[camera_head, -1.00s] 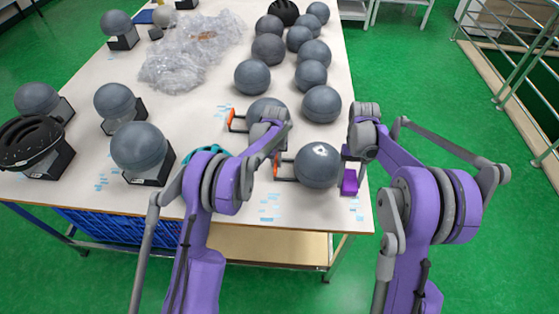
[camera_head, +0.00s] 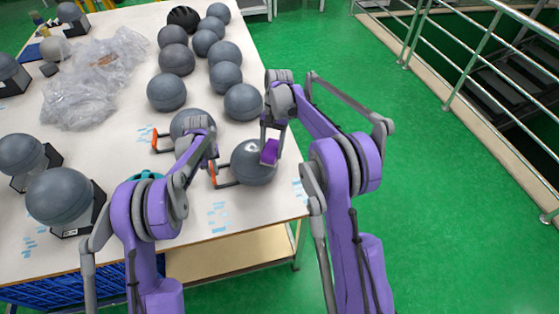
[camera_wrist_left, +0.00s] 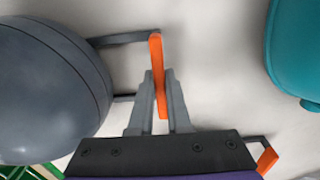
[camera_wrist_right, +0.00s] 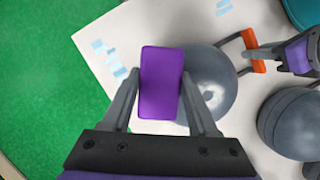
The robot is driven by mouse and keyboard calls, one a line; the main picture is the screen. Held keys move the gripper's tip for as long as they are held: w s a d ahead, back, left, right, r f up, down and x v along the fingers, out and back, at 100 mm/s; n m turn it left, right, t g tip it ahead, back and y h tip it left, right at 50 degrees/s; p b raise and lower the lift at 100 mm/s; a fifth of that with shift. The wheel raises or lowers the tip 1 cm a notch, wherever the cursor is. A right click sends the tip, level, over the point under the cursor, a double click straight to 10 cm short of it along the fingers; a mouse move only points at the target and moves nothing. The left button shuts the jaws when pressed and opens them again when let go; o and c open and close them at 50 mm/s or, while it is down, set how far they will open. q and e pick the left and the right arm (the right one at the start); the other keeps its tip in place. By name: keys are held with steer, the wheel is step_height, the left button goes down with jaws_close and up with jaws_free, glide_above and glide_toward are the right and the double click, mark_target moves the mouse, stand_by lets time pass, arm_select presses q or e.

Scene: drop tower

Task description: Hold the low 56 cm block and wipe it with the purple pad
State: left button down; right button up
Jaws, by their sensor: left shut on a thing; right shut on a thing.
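The block is a dark grey ball (camera_head: 246,172) with a shiny spot on top and an orange-gripped handle (camera_head: 212,174) on its left, near the table's front right corner. My left gripper (camera_wrist_left: 160,92) is shut on that handle's orange bar (camera_wrist_left: 156,55), with the ball (camera_wrist_left: 45,85) beside it on the left. My right gripper (camera_wrist_right: 160,85) is shut on the purple pad (camera_wrist_right: 161,95). In the head view the purple pad (camera_head: 270,152) overlaps the ball's upper right side. I cannot tell whether the pad touches the ball.
A second ball (camera_head: 188,123) with an orange handle (camera_head: 154,140) stands just behind. Several more grey balls (camera_head: 243,101) fill the table's back right. Crumpled clear plastic (camera_head: 95,80) lies back left. A teal object (camera_wrist_left: 297,50) is near the left gripper.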

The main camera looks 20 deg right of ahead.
steer(key=w+a+r+m+t+y, duration=0.25)
steer(key=w+a+r+m, duration=0.35)
steer(key=w+m, duration=0.4)
steer(key=shift+m+t, duration=0.45)
steer(key=shift+m, duration=0.25)
steer(key=shift+s+d+f, duration=0.1)
steer(key=shift+s+f, duration=0.05)
steer(key=shift+f, duration=0.55)
steer(key=shift+s+d+f, duration=0.15)
steer(key=shift+s+f, duration=0.05)
steer(key=shift+f, duration=0.45)
steer(key=shift+s+d+f, duration=0.1)
steer(key=shift+s+f, duration=0.05)
steer(key=shift+f, duration=0.55)
steer(key=shift+f, duration=0.95)
steer(key=shift+s+r, duration=0.1)
steer(key=shift+s, duration=1.05)
steer(key=shift+s+f, duration=0.2)
steer(key=shift+s, duration=1.9)
steer(key=shift+f, duration=0.1)
